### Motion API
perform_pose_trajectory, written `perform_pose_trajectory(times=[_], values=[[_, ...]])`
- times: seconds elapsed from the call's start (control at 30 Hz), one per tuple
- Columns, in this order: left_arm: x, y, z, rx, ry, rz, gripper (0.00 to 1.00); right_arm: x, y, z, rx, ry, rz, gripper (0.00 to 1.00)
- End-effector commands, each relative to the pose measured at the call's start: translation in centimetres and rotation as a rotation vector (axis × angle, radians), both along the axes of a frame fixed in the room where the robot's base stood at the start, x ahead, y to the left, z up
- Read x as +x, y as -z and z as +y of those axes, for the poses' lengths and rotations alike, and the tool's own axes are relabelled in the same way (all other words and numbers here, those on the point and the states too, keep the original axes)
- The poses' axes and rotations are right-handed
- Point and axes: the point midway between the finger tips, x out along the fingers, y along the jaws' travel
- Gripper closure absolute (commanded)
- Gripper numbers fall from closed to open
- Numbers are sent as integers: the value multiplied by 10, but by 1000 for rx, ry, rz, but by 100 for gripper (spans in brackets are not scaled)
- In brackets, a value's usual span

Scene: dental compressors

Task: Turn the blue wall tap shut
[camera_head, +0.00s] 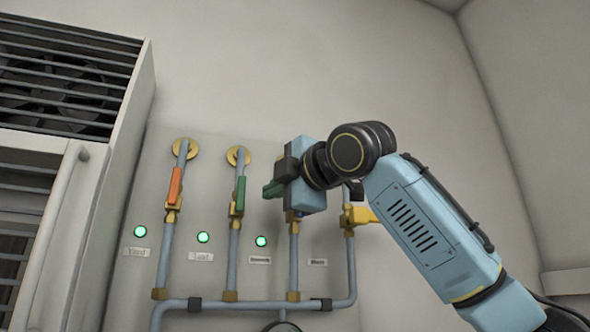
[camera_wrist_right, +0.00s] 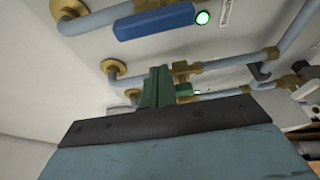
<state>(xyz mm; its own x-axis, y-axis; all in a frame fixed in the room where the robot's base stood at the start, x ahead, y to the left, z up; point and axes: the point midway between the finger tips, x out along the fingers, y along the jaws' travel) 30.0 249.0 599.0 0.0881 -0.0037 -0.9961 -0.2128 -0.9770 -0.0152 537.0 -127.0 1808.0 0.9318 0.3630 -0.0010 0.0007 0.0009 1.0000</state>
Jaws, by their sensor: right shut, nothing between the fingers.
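The blue wall tap's handle (camera_wrist_right: 155,22) shows at the top of the right wrist view, lying roughly along its pipe. In the head view it is mostly hidden behind my right gripper; its brass valve body (camera_head: 293,228) shows just below. My right gripper (camera_head: 270,190) is shut and empty, its green fingers pointing left in front of the third pipe. In the wrist view the fingers (camera_wrist_right: 157,87) stand beside the blue handle, with a gap visible in that picture. Whether they touch it cannot be told in the head view. My left gripper is out of view.
An orange tap (camera_head: 175,187) and a green tap (camera_head: 239,195) lie along the pipes to the left. A yellow tap (camera_head: 360,215) sits crosswise to the right. Green lights (camera_head: 261,241) and labels line the panel. A slatted cabinet (camera_head: 125,130) stands at left.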

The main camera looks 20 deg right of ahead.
Motion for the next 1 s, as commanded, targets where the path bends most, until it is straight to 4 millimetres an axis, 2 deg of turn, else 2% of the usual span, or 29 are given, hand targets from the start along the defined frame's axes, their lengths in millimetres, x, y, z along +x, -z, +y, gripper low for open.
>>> perform_pose_trajectory(times=[0.03,0.1,0.3,1.0], values=[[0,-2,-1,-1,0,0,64,0,-2,-14,4,5,-2,100],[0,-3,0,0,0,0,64,-1,-1,-24,2,3,0,100],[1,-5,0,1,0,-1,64,-1,0,-39,1,1,0,100],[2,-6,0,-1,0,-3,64,1,0,-36,55,-12,2,100]])
